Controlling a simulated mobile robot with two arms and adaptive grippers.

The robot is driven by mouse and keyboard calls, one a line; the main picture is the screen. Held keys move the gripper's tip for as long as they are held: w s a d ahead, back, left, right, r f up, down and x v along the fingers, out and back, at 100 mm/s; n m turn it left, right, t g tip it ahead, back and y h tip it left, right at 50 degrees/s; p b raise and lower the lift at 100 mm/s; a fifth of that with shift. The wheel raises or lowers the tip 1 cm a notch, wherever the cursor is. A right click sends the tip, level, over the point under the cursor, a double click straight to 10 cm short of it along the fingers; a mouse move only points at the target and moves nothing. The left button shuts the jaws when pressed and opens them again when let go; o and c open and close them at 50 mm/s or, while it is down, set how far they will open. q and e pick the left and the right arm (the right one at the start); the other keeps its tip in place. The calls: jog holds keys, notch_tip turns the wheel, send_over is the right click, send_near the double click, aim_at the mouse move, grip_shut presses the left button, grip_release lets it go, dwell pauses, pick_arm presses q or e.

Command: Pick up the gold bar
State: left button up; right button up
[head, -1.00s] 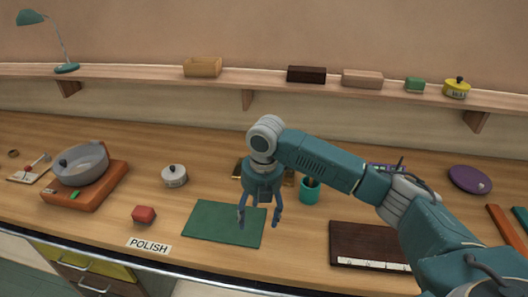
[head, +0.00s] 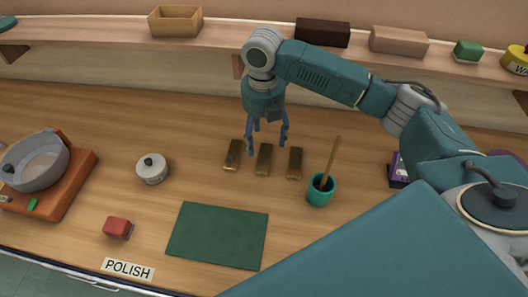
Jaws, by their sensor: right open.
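Three gold bars lie side by side on the wooden counter: a left one (head: 232,155), a middle one (head: 264,160) and a right one (head: 295,163). My right gripper (head: 267,142) points down with its fingers apart and empty. In the picture its fingertips sit just beyond the top of the middle bar, with the left and right bars to either side. I cannot tell its exact height above the counter. My left gripper is not in view.
A teal cup (head: 320,191) with a stick stands right of the bars. A green mat (head: 217,235), red block (head: 117,228) and white lidded pot (head: 152,169) lie nearer or left. A shelf (head: 210,42) with boxes runs behind. Counter between pot and bars is clear.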

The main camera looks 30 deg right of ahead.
aim_at(261, 157)
notch_tip(261, 157, down, 3)
jog(key=shift+s+a+f, duration=0.1)
jog(key=f+p, duration=0.1)
jog(key=f, duration=0.2)
jog(key=w+f+p, duration=0.1)
jog(key=shift+a+f+p, duration=0.15)
jog(key=shift+f+p, duration=0.15)
jog(key=shift+f, duration=0.4)
jog(key=shift+r, duration=0.1)
grip_shut()
jog(key=shift+w+r, duration=0.1)
jog(key=shift+r, duration=0.05)
notch_tip(261, 157, up, 20)
jog(key=b, duration=0.3)
jog(key=shift+b, duration=0.35)
